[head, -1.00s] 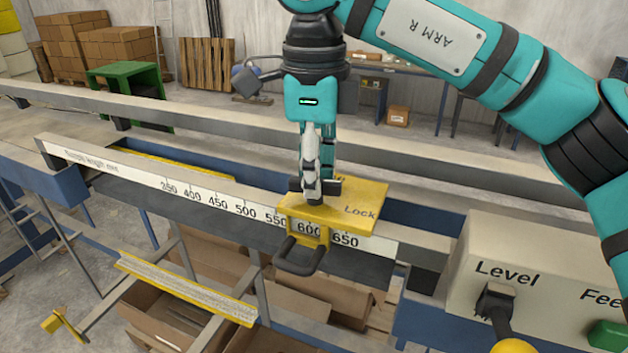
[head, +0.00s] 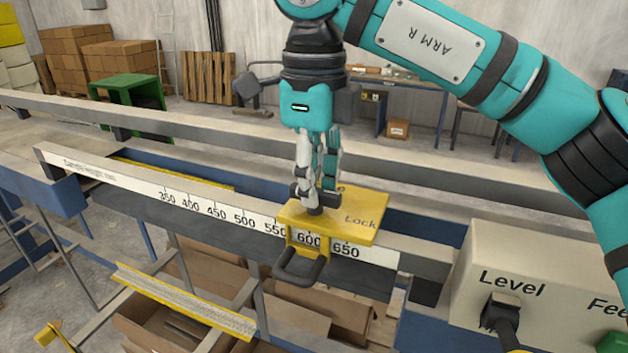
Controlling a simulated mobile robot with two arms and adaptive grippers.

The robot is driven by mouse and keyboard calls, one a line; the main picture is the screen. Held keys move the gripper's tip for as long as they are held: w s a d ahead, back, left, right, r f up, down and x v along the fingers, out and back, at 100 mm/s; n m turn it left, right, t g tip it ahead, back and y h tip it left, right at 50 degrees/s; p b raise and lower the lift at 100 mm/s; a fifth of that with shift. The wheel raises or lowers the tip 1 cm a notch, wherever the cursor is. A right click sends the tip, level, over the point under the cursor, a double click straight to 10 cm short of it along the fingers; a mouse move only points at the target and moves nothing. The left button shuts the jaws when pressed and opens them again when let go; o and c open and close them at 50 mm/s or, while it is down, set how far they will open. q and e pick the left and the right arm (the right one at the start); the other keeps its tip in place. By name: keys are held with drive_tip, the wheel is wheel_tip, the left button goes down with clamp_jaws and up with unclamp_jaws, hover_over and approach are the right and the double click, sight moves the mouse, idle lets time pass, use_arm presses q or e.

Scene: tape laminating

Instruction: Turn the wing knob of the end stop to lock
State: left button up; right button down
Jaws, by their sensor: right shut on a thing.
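The end stop is a yellow block (head: 352,222) marked "Lock", sitting on the scale rail (head: 215,213) at about 600. A dark handle (head: 302,268) hangs from its front. The black wing knob (head: 315,207) stands on top of the block, mostly hidden by the fingers. My right gripper (head: 315,193) points straight down over the block and is shut on the wing knob. My left gripper does not show.
A grey control box (head: 540,270) with a "Level" lever (head: 502,312) and a green button (head: 610,342) stands at the right. A long beam (head: 250,155) runs behind the scale rail. A yellow-edged bar (head: 185,300) lies below in front.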

drive_tip(key=c, duration=1.3)
unclamp_jaws()
wheel_tip(320, 180, up, 12)
